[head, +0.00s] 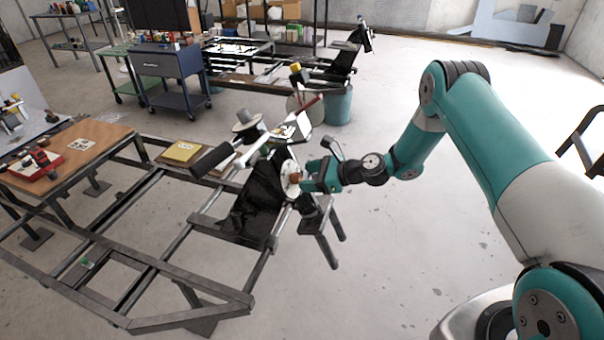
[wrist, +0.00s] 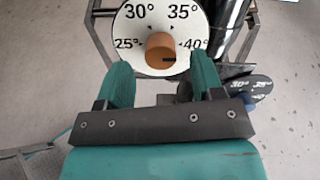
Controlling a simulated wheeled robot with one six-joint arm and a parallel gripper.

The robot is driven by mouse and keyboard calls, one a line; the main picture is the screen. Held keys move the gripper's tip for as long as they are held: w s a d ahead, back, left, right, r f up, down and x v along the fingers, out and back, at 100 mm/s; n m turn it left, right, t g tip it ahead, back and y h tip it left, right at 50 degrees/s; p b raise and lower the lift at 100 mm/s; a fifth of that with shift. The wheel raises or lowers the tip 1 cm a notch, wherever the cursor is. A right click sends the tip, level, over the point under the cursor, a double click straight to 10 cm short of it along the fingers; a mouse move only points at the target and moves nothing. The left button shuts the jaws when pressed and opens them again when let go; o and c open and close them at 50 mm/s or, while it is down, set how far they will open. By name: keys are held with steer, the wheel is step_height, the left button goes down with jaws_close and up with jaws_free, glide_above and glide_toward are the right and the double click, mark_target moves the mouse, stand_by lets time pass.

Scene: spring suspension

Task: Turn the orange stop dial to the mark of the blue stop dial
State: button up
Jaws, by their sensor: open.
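The orange stop dial (wrist: 160,47) is a round knob at the middle of a white disc (wrist: 140,62) marked 25°, 30°, 35° and 40°. My gripper (wrist: 162,66) is open, one teal finger at each side of the knob's lower part, with gaps visible. In the head view the orange knob (head: 296,178) is at my gripper's tip (head: 303,180). A second scale plate (wrist: 250,86) with 30° and 35° shows at the right of the wrist view, partly hidden by my gripper. I cannot make out the blue dial's pointer.
The dial sits on a dark metal frame (head: 205,225) with bars and a black panel. A wooden table (head: 85,150) with a red tray stands left. A blue cart (head: 168,70) and another frame are behind.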

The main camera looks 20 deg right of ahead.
mark_target(297, 178)
steer(key=shift+x, duration=1.4)
steer(key=c, duration=0.9)
